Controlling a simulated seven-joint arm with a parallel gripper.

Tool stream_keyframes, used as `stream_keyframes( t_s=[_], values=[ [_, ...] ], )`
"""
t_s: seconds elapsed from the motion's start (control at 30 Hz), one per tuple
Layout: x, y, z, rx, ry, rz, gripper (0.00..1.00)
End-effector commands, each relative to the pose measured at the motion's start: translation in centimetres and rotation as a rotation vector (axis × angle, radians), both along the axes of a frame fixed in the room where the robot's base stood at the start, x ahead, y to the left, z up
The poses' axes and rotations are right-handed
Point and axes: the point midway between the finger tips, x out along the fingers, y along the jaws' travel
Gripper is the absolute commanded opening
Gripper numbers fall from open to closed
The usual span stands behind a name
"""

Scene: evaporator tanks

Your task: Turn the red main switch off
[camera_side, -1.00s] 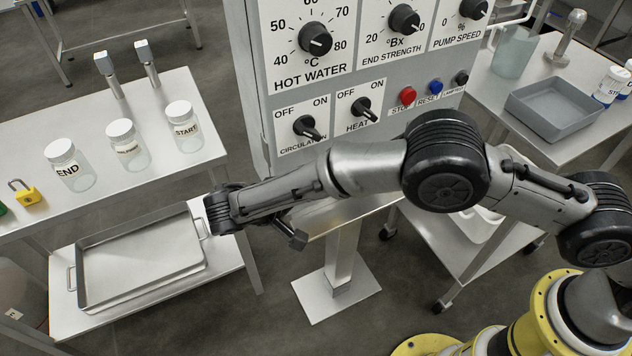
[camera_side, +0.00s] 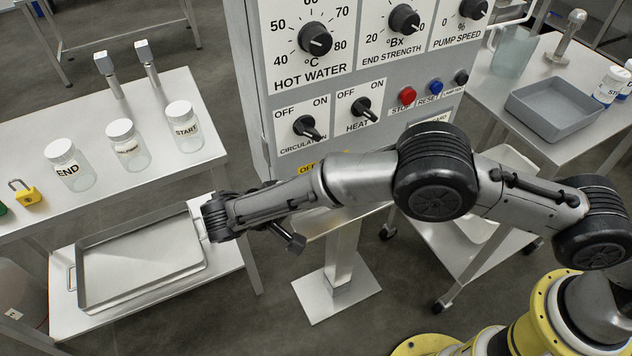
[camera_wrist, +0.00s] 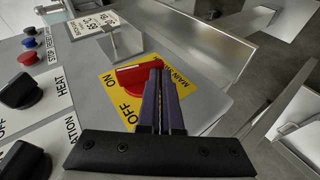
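The red main switch (camera_wrist: 138,75) sits on a yellow plate (camera_wrist: 118,92) lettered ON, OFF and MAIN S…, the rest covered. In the wrist view its handle lies across the plate, its left end near the word ON. My gripper (camera_wrist: 159,72) has its two dark fingers close together, looking shut. Their tips overlap the right end of the handle; I cannot tell whether they touch it. In the side view my forearm hides the switch, and only a bit of the yellow plate (camera_side: 307,167) with OFF shows above it. My fingers cannot be made out there.
The grey control panel (camera_side: 262,110) carries the circulation knob (camera_side: 307,127), the heat knob (camera_side: 365,108), a red stop button (camera_side: 407,95) and a blue button (camera_side: 435,87). A side table with jars stands left, with a metal tray (camera_side: 140,262) below. A grey bin (camera_side: 553,108) stands right.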

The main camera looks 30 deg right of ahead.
Motion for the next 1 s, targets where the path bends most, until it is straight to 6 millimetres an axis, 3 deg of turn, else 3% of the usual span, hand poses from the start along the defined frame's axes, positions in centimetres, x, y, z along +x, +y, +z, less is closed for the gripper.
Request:
stream_keyframes(
  t_s=[1.0],
  values=[
    [0.0,-0.5,-1.6,-0.002,0.004,-0.003,0.00]
  ],
)
